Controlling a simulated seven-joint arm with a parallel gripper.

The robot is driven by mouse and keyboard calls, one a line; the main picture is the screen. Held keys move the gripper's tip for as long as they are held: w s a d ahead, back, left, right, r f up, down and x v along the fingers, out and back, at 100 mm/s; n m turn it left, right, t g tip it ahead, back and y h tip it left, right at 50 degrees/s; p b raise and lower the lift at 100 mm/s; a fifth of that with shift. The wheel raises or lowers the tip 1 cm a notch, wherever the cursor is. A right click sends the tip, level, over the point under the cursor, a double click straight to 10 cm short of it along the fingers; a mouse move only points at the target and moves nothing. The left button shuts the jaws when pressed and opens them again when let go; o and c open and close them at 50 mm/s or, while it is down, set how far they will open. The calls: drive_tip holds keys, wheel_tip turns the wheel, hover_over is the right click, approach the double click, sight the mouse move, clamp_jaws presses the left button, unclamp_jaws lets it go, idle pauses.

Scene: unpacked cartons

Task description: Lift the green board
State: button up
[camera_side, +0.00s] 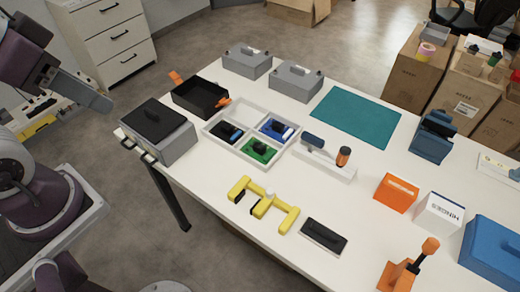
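The green board (259,151) lies in the front compartment of a white divided tray (215,115) on the table. A dark part sits on top of the board and covers some of it. At the far left, a grey end piece of my arm, which looks like my gripper (95,97), hangs beyond the table's left edge. It is well apart from the board. Its fingers cannot be told apart from this side, and I see nothing held in it.
The same tray holds a blue board (276,129) and a black-and-blue one (231,132); its back compartment looks empty. A grey box with black top (156,127) and a black bin (200,97) stand left of it. A yellow fixture (263,200) lies in front. The teal mat (355,115) is bare.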

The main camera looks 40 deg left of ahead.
drive_tip(key=n+g, duration=0.6)
drive_tip(key=n, duration=1.2)
hover_over(259, 146)
drive_tip(key=f, duration=2.6)
drive_tip(key=shift+a, duration=0.3)
drive_tip(key=f, duration=0.7)
drive_tip(key=shift+d, duration=0.3)
drive_tip(key=shift+r, duration=0.1)
clamp_jaws()
